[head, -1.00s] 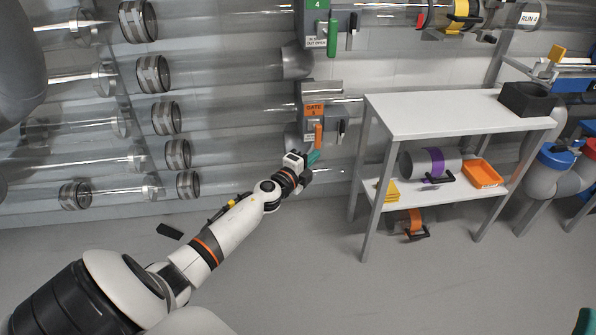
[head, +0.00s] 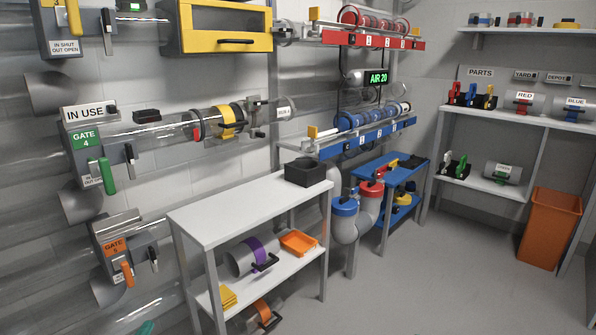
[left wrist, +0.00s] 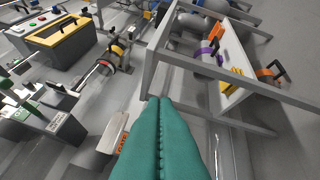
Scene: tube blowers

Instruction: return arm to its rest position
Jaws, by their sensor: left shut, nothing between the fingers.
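My left gripper shows in the left wrist view (left wrist: 168,102), with its two teal fingers pressed together along a seam and nothing between them. In the head view only a small teal tip of it (head: 145,328) shows at the bottom edge, below gate 5 (head: 122,262). The rest of my left arm is out of the head view. The fingers point towards the white table's frame in the left wrist view; I cannot tell the distance. My right gripper is in neither view.
The white table (head: 235,213) stands right of gate 5, with a black bin (head: 305,172) on top. Its lower shelf holds a purple-banded canister (head: 250,257) and an orange tray (head: 298,243). Gate 4 (head: 88,150) is at upper left. Grey floor (head: 400,290) is open at right.

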